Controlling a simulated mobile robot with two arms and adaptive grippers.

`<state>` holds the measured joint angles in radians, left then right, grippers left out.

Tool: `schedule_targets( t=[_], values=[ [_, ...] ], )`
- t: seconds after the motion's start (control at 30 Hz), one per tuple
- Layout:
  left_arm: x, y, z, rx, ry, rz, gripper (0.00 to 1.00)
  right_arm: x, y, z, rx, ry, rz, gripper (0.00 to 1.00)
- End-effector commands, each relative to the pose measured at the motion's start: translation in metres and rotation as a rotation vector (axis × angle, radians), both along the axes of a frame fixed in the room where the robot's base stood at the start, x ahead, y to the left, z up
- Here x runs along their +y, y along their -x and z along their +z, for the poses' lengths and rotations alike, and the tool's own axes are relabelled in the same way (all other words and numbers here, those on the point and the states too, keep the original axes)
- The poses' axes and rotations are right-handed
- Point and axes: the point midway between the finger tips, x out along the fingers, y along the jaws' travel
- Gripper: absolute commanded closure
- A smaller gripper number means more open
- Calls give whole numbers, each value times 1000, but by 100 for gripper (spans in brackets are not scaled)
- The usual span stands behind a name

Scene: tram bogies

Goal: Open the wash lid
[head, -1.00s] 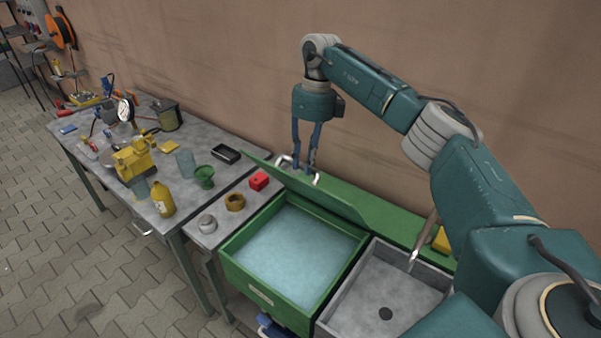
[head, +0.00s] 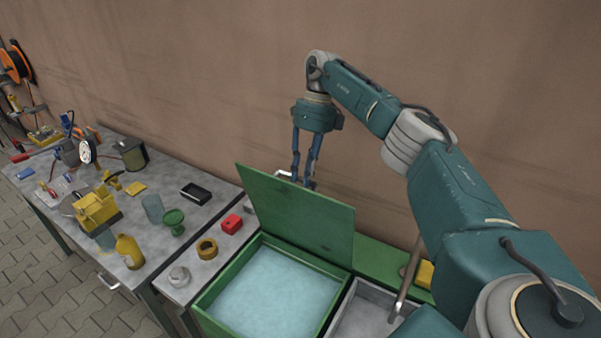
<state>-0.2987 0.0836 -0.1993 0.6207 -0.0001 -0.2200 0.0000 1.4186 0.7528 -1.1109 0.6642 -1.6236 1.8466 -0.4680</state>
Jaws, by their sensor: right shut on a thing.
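The green wash lid (head: 297,218) stands raised and steeply tilted at the back of the green wash basin (head: 335,310), which is full of pale blue liquid. My right gripper (head: 302,180) is behind the lid's upper edge, shut on the metal lid handle (head: 283,173). The lid hides part of the handle and the fingertips. My left gripper is not in view.
A grey sink (head: 352,318) with a metal spout (head: 409,275) adjoins the basin on the right, with a yellow block (head: 425,274) behind. A red block (head: 232,223) and a brass nut (head: 207,248) sit left of the basin. The brown wall is close behind.

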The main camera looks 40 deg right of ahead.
Motion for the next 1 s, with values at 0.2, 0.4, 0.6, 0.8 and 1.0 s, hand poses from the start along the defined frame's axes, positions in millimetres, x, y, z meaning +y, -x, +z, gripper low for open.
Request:
schedule_targets(
  t=[0.2,0.4,0.6,0.8,1.0],
  values=[
    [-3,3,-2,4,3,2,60,-4,4,-11,16,15,-2,100],
    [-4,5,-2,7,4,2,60,-4,4,-10,15,14,-2,59],
    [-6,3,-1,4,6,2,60,-3,3,-8,14,11,-1,59],
    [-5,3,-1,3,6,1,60,-2,3,-6,12,8,1,59],
    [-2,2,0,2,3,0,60,-5,0,7,9,8,0,59]
  ],
)
